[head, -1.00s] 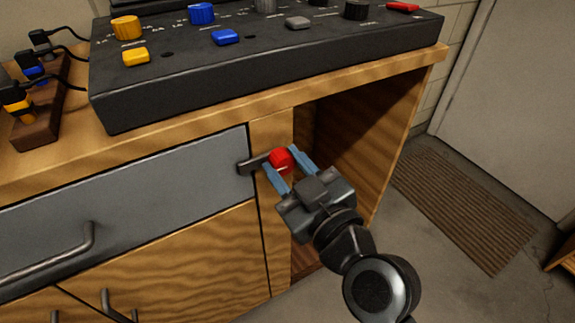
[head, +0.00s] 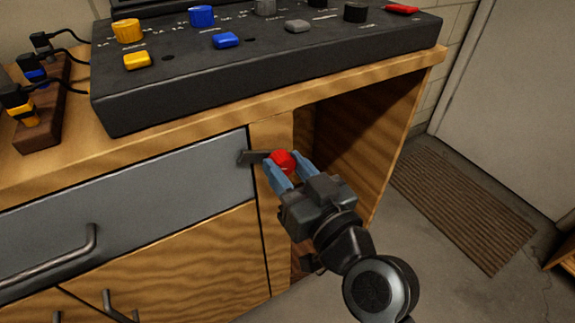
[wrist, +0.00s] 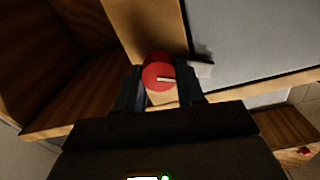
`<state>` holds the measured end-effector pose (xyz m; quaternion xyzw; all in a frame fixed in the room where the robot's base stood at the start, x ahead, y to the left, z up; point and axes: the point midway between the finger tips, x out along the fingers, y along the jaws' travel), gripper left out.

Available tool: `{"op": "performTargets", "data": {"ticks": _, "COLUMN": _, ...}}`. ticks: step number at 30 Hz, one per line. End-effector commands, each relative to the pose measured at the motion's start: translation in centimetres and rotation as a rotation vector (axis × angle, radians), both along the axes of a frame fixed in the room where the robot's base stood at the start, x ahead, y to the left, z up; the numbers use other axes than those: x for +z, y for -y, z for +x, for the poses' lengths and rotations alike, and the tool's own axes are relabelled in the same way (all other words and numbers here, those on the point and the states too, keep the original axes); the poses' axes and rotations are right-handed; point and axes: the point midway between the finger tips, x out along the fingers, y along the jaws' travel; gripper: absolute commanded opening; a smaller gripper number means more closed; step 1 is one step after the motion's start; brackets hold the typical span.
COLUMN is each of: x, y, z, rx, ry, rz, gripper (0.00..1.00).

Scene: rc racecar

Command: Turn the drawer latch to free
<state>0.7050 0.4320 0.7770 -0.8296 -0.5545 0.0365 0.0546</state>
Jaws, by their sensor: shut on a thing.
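The drawer latch has a red round knob (head: 283,161) with a dark bar (head: 252,157) reaching left over the right edge of the grey drawer front (head: 150,190). In the wrist view the red knob (wrist: 158,74) shows a pale line on its face, and the bar (wrist: 202,69) points right over the grey panel. My gripper (head: 286,172) has its blue fingers on both sides of the knob, shut on it. The wrist view shows the fingers (wrist: 160,88) at either side of the knob.
A black control panel (head: 240,70) with colored knobs and buttons sits on the bench top above. An open wooden compartment (head: 350,150) lies right of the latch post. A drawer handle (head: 60,258) sticks out at lower left. A brown mat (head: 460,205) lies on the floor.

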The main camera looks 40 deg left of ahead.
Motion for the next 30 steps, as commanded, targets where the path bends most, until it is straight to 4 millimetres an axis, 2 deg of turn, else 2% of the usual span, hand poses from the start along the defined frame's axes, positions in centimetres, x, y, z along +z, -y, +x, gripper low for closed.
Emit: {"op": "performTargets", "data": {"ticks": 30, "x": -0.01, "y": 0.15, "z": 0.21, "rx": -0.003, "ry": -0.860, "rz": 0.354, "gripper": 0.08}}
